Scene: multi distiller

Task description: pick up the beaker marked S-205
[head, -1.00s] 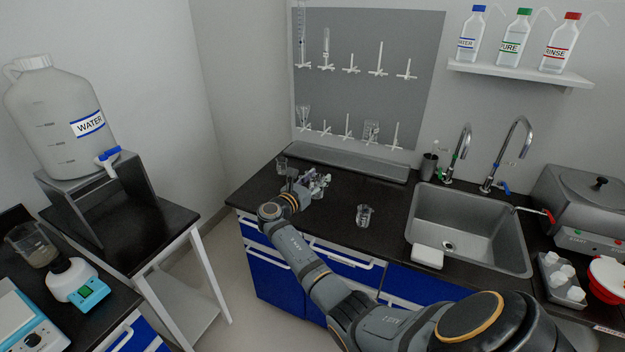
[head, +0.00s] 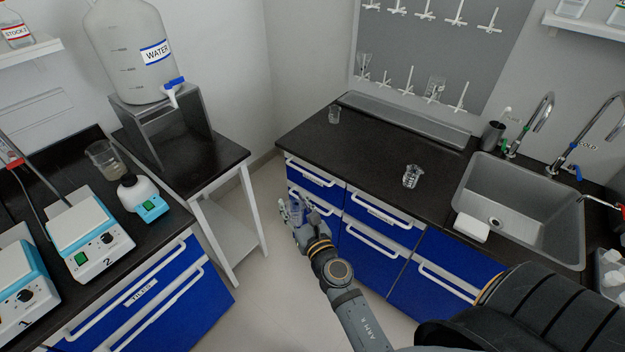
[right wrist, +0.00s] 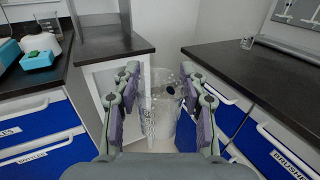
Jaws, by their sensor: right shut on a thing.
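My right gripper (head: 298,212) is in front of the blue drawers, off the counter's front edge. It is shut on a clear glass beaker, which is small and partly hidden by the fingers in the head view. In the right wrist view the held beaker (right wrist: 161,108) stands upright between the two fingers (right wrist: 160,100), with a dark round spot on its side. Its marking is not readable. Two other clear beakers stand on the black counter: one near the sink (head: 411,177) and one at the back left corner (head: 334,115). My left gripper is not in view.
The black counter (head: 375,150) is mostly clear between the two beakers. A dark side table (head: 215,160) with the water carboy (head: 130,50) stands to the left. A beaker (head: 104,158) and hotplates (head: 95,240) are on the left bench. Open floor lies between.

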